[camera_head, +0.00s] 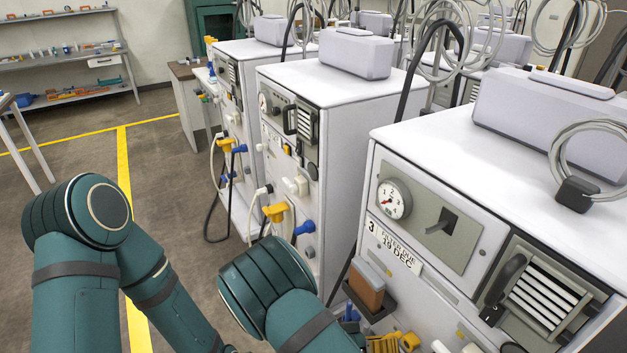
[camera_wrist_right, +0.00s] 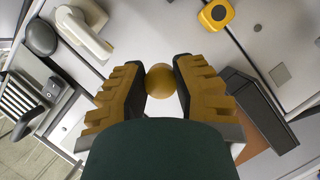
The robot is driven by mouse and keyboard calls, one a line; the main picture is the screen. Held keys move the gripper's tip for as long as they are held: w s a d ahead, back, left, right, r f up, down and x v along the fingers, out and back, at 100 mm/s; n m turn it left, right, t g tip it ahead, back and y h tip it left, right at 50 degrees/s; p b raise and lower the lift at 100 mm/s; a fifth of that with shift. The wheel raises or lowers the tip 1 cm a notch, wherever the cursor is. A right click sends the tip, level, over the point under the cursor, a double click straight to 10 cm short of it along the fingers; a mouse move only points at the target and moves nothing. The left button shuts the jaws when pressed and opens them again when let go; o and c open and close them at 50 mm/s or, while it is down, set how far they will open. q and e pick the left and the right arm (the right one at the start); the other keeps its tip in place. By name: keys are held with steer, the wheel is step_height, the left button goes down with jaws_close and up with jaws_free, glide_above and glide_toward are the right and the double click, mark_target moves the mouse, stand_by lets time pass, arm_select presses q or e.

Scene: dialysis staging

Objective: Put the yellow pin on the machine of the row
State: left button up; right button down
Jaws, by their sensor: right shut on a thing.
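My right gripper (camera_head: 393,343) is at the bottom edge of the head view, in front of the nearest machine (camera_head: 420,272), whose label reads "3 FILTER DUE 19 DEC". In the right wrist view my right gripper (camera_wrist_right: 160,72) is shut on the yellow pin (camera_wrist_right: 160,82). The pin's round, ball-like end shows between the two yellow ridged fingers; the rest is hidden by the gripper. The pale machine front lies behind it. Whether the pin touches the machine cannot be told. My left gripper is out of view.
A brown block (camera_head: 367,286) sits in a dark holder on the nearest machine's front. The wrist view shows a yellow fitting (camera_wrist_right: 216,15) and a white handle (camera_wrist_right: 84,33). More machines (camera_head: 326,100) stand in a row behind. Floor with yellow lines (camera_head: 124,175) is open at left.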

mark_target(389, 335)
step_height(389, 335, up, 4)
steer(key=shift+r+p, duration=0.15)
steer(key=shift+p, duration=0.45)
arm_select(q)
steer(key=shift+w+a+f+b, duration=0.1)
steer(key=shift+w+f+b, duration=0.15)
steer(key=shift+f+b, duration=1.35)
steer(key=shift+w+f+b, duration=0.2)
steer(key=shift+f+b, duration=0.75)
steer(key=shift+b, duration=1.1)
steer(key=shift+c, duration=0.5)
arm_select(e)
steer(key=w+d+n+t+y, duration=0.1)
steer(key=w+n+t+y, duration=0.1)
steer(key=w+n+t, duration=0.3)
steer(key=shift+w+d+r+t+y, duration=0.35)
steer(key=shift+w+t, duration=0.25)
steer(key=shift+w, duration=0.25)
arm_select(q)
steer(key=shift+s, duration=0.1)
arm_select(e)
steer(key=shift+f, duration=0.1)
